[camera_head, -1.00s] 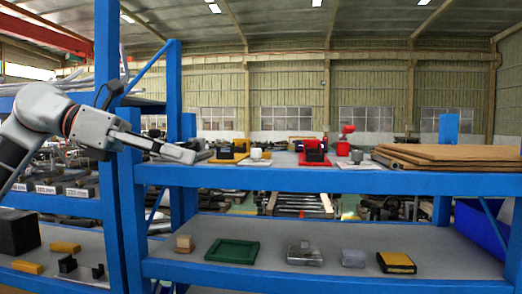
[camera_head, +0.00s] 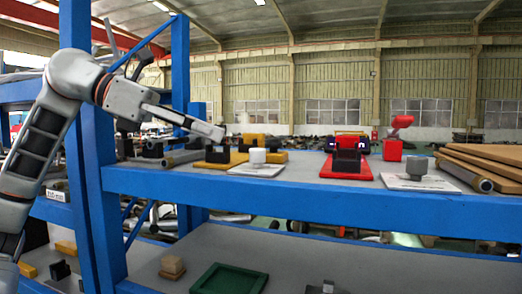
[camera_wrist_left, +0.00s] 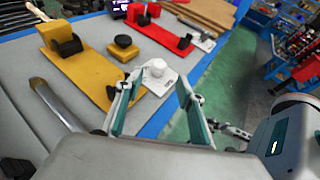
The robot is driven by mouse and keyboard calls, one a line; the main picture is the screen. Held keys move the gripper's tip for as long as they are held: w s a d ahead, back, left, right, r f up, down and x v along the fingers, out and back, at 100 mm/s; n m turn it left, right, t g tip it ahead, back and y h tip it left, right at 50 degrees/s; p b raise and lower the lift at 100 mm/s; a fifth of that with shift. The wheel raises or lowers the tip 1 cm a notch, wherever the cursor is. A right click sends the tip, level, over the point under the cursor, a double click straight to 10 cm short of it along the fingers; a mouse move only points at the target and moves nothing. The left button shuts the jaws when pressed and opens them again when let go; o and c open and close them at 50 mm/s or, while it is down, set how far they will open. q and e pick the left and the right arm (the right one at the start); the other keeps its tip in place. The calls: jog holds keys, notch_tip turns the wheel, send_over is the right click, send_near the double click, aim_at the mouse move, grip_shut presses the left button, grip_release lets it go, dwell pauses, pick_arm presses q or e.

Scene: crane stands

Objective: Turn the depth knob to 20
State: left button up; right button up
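A white round knob (camera_head: 257,158) stands on a white plate (camera_head: 240,170) on the upper shelf. A grey knob (camera_head: 417,168) stands on another white plate further right; I cannot read which is the depth knob. My left gripper (camera_head: 218,132) is above the shelf, left of the white knob and apart from it. In the left wrist view its two fingers (camera_wrist_left: 160,78) are spread and empty, with the white knob (camera_wrist_left: 155,70) beyond the gap between them. Any scale on the plates is too small to read. My right gripper is not in view.
A yellow base with a black block (camera_head: 217,153) is left of the white knob. A red base with a black block (camera_head: 347,163) is right of it. A metal tube (camera_wrist_left: 57,103) lies near the gripper. Brown boards (camera_head: 490,160) lie at right. A blue post (camera_head: 84,130) stands at left.

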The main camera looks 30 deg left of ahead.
aim_at(257, 150)
pick_arm(q)
jog(key=x, duration=1)
jog(key=shift+w+d, duration=0.1)
jog(key=shift+w, duration=0.05)
grip_shut()
